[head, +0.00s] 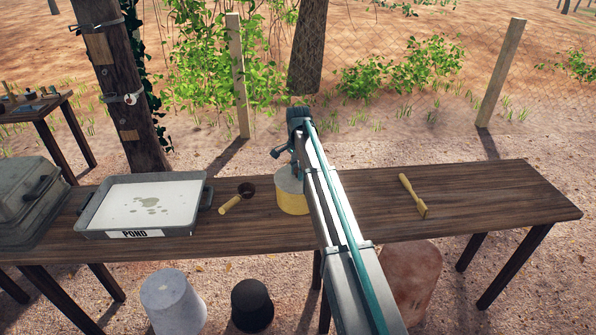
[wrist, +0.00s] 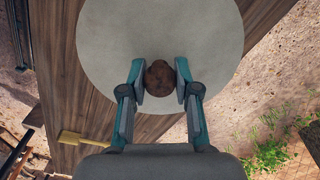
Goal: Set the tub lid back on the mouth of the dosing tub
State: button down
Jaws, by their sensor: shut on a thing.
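The tub lid is a pale grey disc with a round brown knob (wrist: 160,76) in the wrist view. My gripper (wrist: 160,88) is shut on this knob, one fingertip on each side. In the head view the lid (head: 288,180) appears right at the top of the yellow dosing tub (head: 293,203), which stands on the table. My gripper (head: 281,152) is above it, and my arm covers the right side of tub and lid. The lid looks roughly level. I cannot tell whether it rests on the mouth or hovers just over it. The wrist view hides the tub behind the lid.
The wooden table (head: 465,190) holds a grey tray of white liquid marked POND (head: 142,233), a dark-cupped ladle (head: 233,203) left of the tub, and a wooden mallet-like tool (head: 413,195) at right. A grey-green case (head: 32,200) sits far left. Buckets stand on the ground in front.

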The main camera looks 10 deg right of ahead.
jog(key=shift+f, duration=0.2)
jog(key=c, duration=0.8)
grip_release()
jog(key=shift+o, duration=0.2)
jog(key=shift+r, duration=0.1)
